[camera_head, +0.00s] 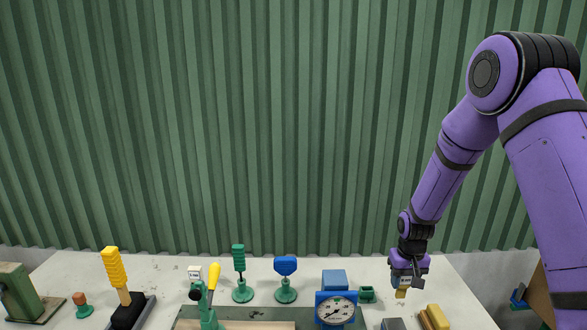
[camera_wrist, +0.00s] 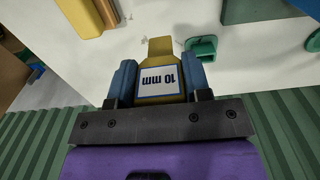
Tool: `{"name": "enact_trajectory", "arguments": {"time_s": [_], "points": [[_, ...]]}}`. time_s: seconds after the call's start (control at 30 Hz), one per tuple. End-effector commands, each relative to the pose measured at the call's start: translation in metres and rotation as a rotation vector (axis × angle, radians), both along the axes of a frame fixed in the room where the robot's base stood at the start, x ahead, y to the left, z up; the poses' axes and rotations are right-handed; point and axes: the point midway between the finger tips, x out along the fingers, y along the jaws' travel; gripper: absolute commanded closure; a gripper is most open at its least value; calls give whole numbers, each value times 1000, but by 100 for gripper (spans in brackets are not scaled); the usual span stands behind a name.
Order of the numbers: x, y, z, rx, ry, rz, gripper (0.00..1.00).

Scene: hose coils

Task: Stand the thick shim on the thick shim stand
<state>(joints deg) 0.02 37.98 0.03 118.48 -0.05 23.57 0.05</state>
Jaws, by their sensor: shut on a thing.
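My gripper (camera_head: 406,281) is at the right of the bench in the head view. In the wrist view its two blue fingers (camera_wrist: 159,84) are shut on a yellow shim labelled "10 mm" (camera_wrist: 156,56), the thick shim. The shim's yellow lower end (camera_head: 401,293) points down in the head view, above the pale bench top. A small green holder (camera_head: 367,294) stands just left of the gripper and also shows in the wrist view (camera_wrist: 202,47); it may be the thick shim stand, but no label on it is readable. The shim is apart from it.
A yellow block (camera_head: 435,317) and a grey block (camera_head: 393,324) lie in front of the gripper. A blue dial gauge (camera_head: 335,308) and a blue box (camera_head: 334,279) stand left of the green holder. Several handled tools stand farther left. A corrugated green wall (camera_head: 250,120) rises behind.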

Motion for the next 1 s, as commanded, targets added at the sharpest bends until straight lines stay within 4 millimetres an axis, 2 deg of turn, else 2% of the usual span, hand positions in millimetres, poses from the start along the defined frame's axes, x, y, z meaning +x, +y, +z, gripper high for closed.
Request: {"name": "enact_trajectory", "arguments": {"time_s": [0.1, 0.27, 1.0], "points": [[-1, 0, -19, 0, 4, 0, 80], [-1, 0, -35, 0, 1, 0, 80], [-1, 0, -36, 0, -1, 0, 80]]}}
